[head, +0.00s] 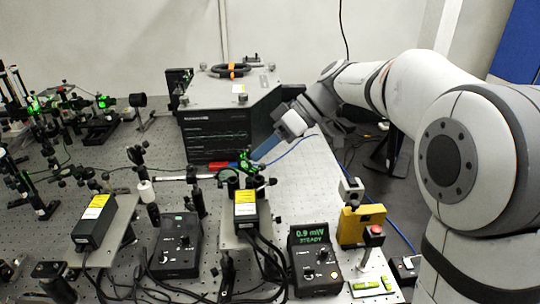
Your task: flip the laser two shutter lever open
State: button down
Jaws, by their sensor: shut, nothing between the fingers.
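Two black laser boxes with yellow-and-white labels stand on raised plates at the front, a left one (97,221) and a right one (246,209). I cannot read a number on either, so I cannot tell which is laser two. Dark ring-shaped mounts (228,181) stand just behind the right box. A shutter lever is too small to make out. My gripper (257,158) reaches in from the right, pointing down and left, behind the right box and close to a green-lit mount (245,160). Its jaws look shut and empty; the tips are small and partly lost among the optics.
Control boxes stand beside the lasers, one (178,246) between them and one (315,262) reading 0.9 mW STEADY. A yellow block (361,224) and a red button (374,233) are at right. A large black instrument (216,137) stands behind. Cables crowd the front.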

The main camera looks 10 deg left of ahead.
jog(key=v, duration=1)
jog(key=shift+a+r+b, duration=0.2)
jog(key=shift+b, duration=0.1)
